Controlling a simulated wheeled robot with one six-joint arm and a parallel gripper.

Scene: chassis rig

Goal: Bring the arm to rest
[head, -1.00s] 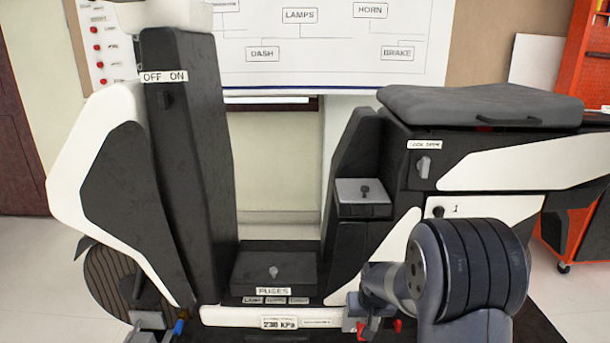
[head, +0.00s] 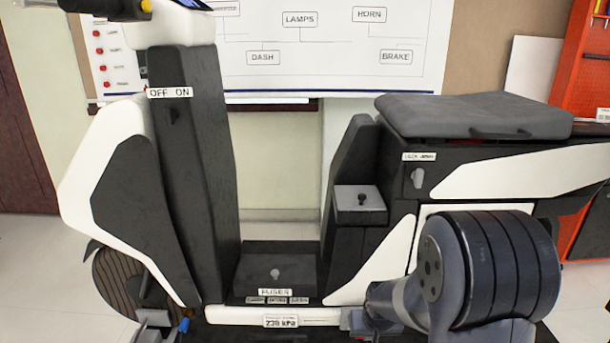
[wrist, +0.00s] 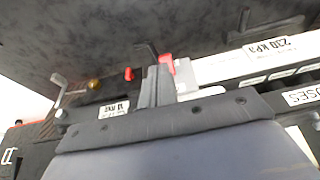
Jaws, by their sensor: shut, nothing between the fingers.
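My arm (head: 490,270) is at the lower right of the head view, in front of the scooter's rear body. My gripper is largely hidden there, behind and below the arm link. In the wrist view my gripper's narrow grey fingers (wrist: 157,86) are together with nothing between them. They point toward the scooter's lower edge, near a red part (wrist: 166,63). Whether they touch anything cannot be told. The scooter (head: 190,170) stands upright, with its fuses box (head: 275,270) on the floorboard and its grey seat (head: 475,115) at the right.
The 230 kPa label (wrist: 268,47) and a brass-coloured knob (wrist: 94,84) are close by in the wrist view. A wiring board (head: 340,45) hangs behind the scooter. An orange rack (head: 585,70) stands at the back right. Pale floor shows at the lower left.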

